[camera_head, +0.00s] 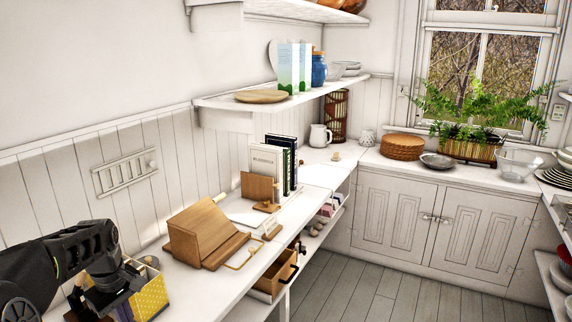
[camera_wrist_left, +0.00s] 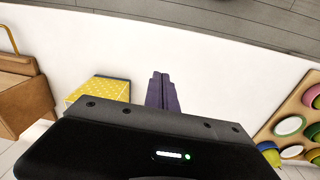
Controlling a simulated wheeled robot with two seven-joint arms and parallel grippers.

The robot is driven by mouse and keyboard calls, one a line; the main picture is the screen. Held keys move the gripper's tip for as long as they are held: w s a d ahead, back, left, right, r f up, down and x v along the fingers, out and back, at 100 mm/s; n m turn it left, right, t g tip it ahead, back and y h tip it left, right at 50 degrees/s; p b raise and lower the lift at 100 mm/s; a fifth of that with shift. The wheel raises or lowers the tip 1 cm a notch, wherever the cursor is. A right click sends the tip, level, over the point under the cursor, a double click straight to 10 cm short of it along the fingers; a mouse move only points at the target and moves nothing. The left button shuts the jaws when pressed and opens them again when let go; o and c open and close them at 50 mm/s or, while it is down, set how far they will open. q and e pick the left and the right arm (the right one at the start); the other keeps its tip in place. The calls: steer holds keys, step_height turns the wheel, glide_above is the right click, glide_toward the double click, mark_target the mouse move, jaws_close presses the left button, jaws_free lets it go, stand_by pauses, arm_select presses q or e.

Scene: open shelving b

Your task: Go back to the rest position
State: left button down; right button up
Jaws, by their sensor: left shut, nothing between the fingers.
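My left gripper (camera_head: 82,304) is at the lower left of the head view, above the near end of the white counter (camera_head: 207,293). A yellow box with white dots (camera_head: 152,297) stands just right of the gripper in the head view. It also shows left of the fingers in the left wrist view (camera_wrist_left: 100,89). My right gripper is not in view.
A wooden stand (camera_head: 203,232) is farther along the counter, with upright books (camera_head: 268,162) behind it. An open wooden drawer (camera_head: 278,274) juts out below the counter edge. A wall shelf (camera_head: 225,103) hangs above. The grey floor (camera_head: 355,292) is clear.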

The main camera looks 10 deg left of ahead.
arm_select(q)
steer(key=w+d+f+m+t, duration=0.1)
steer(key=w+d+f, duration=0.1)
steer(key=w+d+f+m+t, duration=0.1)
steer(key=w+f+m, duration=0.1)
steer(key=w+f, duration=0.1)
steer(key=w+d+f+m+t, duration=0.1)
steer(key=w+d+f, duration=0.1)
steer(key=shift+w+d+f+m, duration=0.2)
steer(key=shift+d+f+m, duration=0.1)
steer(key=shift+f, duration=0.05)
steer(key=s+d+f+m+h, duration=0.1)
steer(key=d+f+m, duration=0.3)
steer(key=d+f, duration=0.7)
steer(key=s+d+f+m+h, duration=0.1)
steer(key=s+d+f, duration=0.4)
steer(key=d, duration=0.2)
steer(key=s+d+f+m+h, duration=0.1)
steer(key=s+d+f+m, duration=0.1)
steer(key=s+d+f, duration=0.4)
steer(key=s+d+f+g+h, duration=0.1)
steer(key=s+d+f+g, duration=0.2)
steer(key=s+d, duration=0.7)
steer(key=s, duration=0.4)
steer(key=shift+s+m+h, duration=0.25)
steer(key=shift+m+h, duration=0.05)
